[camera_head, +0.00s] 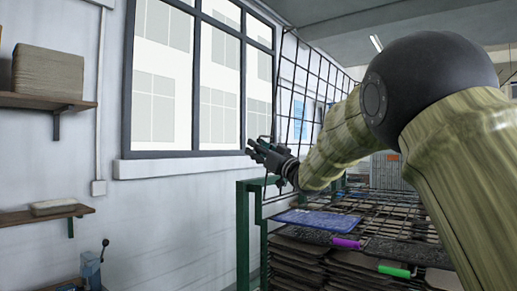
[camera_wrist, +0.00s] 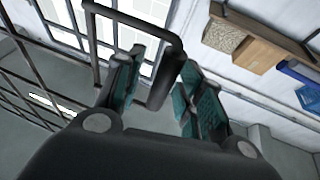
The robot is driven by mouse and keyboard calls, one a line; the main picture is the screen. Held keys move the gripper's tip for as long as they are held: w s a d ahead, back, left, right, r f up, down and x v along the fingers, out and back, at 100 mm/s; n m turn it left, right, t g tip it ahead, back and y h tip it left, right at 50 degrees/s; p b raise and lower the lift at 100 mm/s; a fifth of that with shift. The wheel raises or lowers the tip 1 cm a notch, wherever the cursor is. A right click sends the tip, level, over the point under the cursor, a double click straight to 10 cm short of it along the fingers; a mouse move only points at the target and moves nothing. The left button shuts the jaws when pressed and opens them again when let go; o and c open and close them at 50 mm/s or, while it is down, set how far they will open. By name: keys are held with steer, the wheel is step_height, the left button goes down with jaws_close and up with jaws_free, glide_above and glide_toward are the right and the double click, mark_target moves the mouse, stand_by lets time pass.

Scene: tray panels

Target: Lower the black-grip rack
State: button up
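The black-grip rack is a wire grid panel (camera_head: 312,88) that stands raised and steeply tilted beside the window in the head view. Its bars also show at the left of the wrist view (camera_wrist: 35,85). Its black grip (camera_wrist: 167,78) is a thick dark bar on a bent rod. My gripper (camera_head: 260,150) is up at the rack's near lower side in the head view. In the wrist view its two teal-padded fingers (camera_wrist: 162,62) are apart, with the grip between them. A gap shows between the left finger and the grip, so the gripper looks open around it.
Lowered racks with a purple grip (camera_head: 346,243) and a green grip (camera_head: 396,270) lie over stacked dark panels. A blue panel (camera_head: 318,220) lies on top. A green post (camera_head: 243,235) stands left of them. Wall shelves (camera_head: 35,102) and a window are at the left.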

steer(key=shift+s+r, duration=0.15)
jaws_close()
